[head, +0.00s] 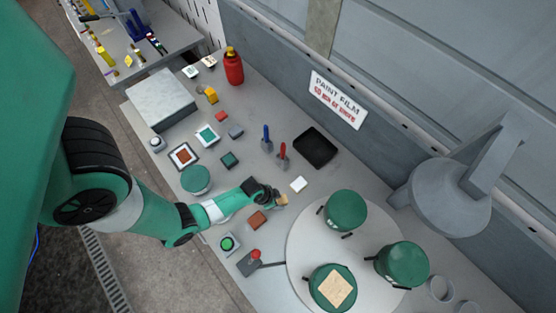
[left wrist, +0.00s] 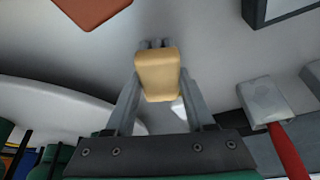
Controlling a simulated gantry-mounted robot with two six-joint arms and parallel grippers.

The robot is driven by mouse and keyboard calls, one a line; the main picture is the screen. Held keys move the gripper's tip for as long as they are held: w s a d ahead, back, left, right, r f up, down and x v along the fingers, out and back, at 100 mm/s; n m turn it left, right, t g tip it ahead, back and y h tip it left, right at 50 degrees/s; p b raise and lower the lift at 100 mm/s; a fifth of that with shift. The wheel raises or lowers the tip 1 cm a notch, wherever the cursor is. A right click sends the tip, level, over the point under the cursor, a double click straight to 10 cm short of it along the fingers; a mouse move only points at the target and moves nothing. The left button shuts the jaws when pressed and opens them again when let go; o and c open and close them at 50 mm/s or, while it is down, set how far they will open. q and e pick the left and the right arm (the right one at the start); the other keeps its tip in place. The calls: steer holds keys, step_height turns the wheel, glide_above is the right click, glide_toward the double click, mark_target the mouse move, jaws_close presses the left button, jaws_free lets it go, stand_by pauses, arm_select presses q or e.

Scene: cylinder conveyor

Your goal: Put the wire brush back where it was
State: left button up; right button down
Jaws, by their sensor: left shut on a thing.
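A tan block with a grey end, which I take to be the wire brush (head: 283,200), is between the fingers of my left gripper (head: 273,197) in the head view. In the left wrist view the tan brush (left wrist: 157,75) sits between the two grey fingers of the left gripper (left wrist: 160,95), which are shut on it. Small grey stubs show at its far end. It is over the bench near the turntable edge; I cannot tell whether it touches the bench. My right gripper is not in view.
The white turntable (head: 300,252) carries green cans (head: 345,209). A reddish-brown block (head: 257,220), a white square (head: 298,184), a red-handled tool (head: 282,153) and a black tray (head: 316,148) lie nearby. A red-knobbed lever (head: 255,255) stands in front.

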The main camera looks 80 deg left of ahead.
arm_select(q)
steer(key=shift+f, duration=0.15)
steer(key=o, duration=1.3)
steer(key=p+v, duration=0.7)
steer(key=v, duration=0.5)
